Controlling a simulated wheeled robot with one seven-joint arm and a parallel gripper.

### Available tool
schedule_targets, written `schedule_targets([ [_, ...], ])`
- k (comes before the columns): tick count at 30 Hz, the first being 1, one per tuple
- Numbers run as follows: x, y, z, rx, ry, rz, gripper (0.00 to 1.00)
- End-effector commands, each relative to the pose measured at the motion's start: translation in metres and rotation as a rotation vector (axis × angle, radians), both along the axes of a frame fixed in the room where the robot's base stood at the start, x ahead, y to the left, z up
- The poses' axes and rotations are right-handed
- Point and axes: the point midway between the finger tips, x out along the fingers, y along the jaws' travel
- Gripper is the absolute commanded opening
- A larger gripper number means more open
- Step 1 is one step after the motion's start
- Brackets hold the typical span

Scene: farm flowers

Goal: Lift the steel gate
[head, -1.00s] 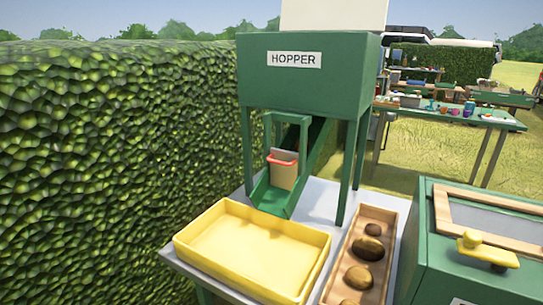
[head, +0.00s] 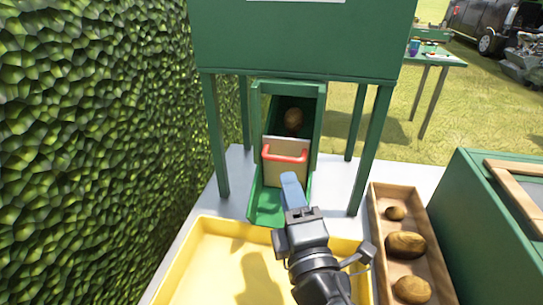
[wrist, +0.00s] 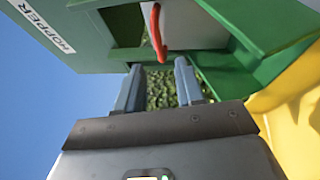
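The steel gate (head: 287,172) is a greyish-tan plate standing across the green chute (head: 262,205) under the hopper. It has a red handle (head: 285,158) along its upper part. The gate looks lowered, with a brown potato-like lump behind it (head: 293,118). My gripper (head: 290,180) has its blue-grey fingers just in front of and below the handle. In the wrist view my gripper (wrist: 158,72) is open, with a clear gap between the fingers. The handle (wrist: 157,38) shows just past the fingertips, apart from them, and the gate (wrist: 195,25) lies beside it.
A yellow tray (head: 200,250) lies under the chute mouth. A wooden tray (head: 376,215) with several brown lumps stands at the right, beside a green box (head: 475,215). Hopper legs (head: 372,150) flank the chute. A hedge (head: 90,150) closes off the left.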

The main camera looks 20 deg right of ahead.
Motion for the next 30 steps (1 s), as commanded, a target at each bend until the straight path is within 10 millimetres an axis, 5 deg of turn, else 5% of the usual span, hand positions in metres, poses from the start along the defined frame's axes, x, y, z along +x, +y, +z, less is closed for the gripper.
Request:
schedule_targets([
  [15,0.064,-0.016,0.012,0.002,0.000,-0.001,0.37],
  [26,0.069,-0.017,0.012,0.003,0.000,0.001,0.37],
  [30,0.069,-0.017,0.012,0.003,0.000,0.001,0.24],
])
